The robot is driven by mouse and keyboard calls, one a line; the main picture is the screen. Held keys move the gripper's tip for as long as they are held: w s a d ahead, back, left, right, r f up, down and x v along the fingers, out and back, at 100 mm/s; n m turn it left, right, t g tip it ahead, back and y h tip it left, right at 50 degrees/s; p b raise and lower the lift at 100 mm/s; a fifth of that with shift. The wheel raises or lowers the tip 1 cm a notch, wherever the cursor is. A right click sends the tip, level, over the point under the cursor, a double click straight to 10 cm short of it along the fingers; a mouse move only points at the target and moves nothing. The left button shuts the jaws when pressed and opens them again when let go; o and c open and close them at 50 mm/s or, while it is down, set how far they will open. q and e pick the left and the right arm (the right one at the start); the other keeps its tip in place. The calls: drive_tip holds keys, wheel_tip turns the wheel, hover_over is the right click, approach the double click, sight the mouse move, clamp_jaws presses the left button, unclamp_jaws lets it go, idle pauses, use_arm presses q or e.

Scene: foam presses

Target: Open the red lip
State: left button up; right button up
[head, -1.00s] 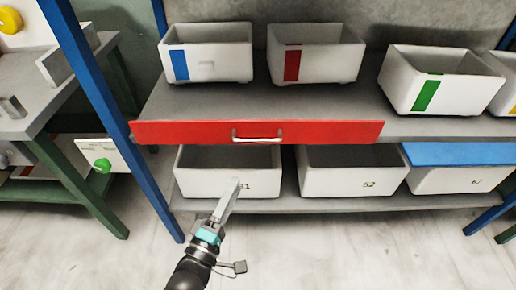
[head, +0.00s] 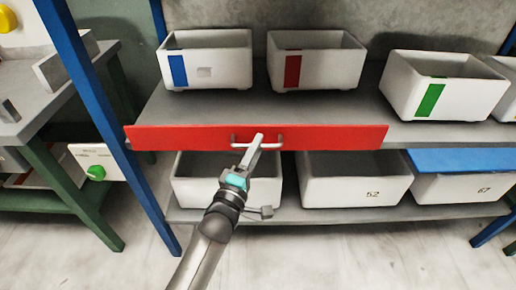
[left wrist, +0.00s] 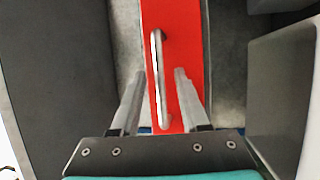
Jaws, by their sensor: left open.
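The red lip (head: 335,138) is a long red strip along the front edge of the upper shelf. Its pale metal bar handle (head: 272,146) is partly hidden by my left gripper (head: 258,138). In the left wrist view the red lip (left wrist: 177,30) runs up the picture with the handle (left wrist: 158,85) on it. My left gripper (left wrist: 159,74) is open there, one finger on each side of the handle in the picture. I cannot tell whether the fingers touch the handle or lip. My right gripper is not in view.
Open white bins with blue (head: 206,75), red (head: 318,75) and green (head: 440,100) marks stand on the upper shelf. More bins (head: 355,188) stand below, one under a blue cover (head: 460,158). A blue post (head: 105,110) rises at the left.

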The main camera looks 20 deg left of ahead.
use_arm(q)
drive_tip(key=shift+w+d+r, duration=0.1)
drive_tip(key=shift+w+r, duration=0.05)
drive_tip(key=shift+w, duration=0.5)
drive_tip(key=shift+c, duration=0.2)
clamp_jaws()
idle(0.9)
